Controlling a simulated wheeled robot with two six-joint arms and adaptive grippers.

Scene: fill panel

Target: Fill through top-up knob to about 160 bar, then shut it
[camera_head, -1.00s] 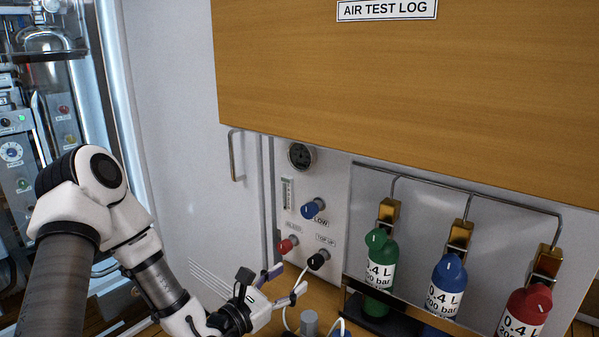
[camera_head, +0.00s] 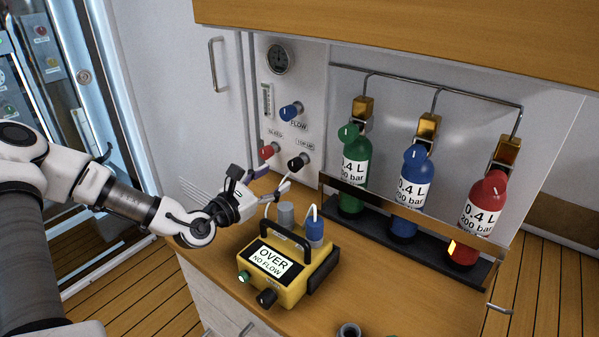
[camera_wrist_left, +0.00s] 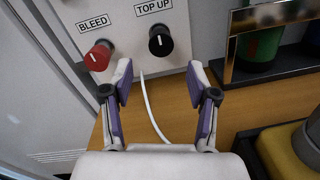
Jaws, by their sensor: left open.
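The black TOP UP knob (camera_head: 299,161) is on the lower right of the white panel (camera_head: 288,122). In the left wrist view the TOP UP knob (camera_wrist_left: 160,41) sits ahead, between the fingers' directions, with its white mark pointing up. My left gripper (camera_head: 277,177) is open and empty, just below and short of the knob; its fingers (camera_wrist_left: 160,82) do not touch it. The round dark gauge (camera_head: 279,60) is at the panel's top; its reading is too small to tell. A yellow meter (camera_head: 289,268) on the counter shows "OVER NO FLOW". My right gripper is not in view.
The red BLEED knob (camera_head: 269,151) is left of TOP UP, and the blue FLOW knob (camera_head: 291,110) is above. Green (camera_head: 355,180), blue (camera_head: 411,192) and red bottles (camera_head: 483,212) stand at right behind a metal rail. A white hose (camera_wrist_left: 151,108) hangs below the panel.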

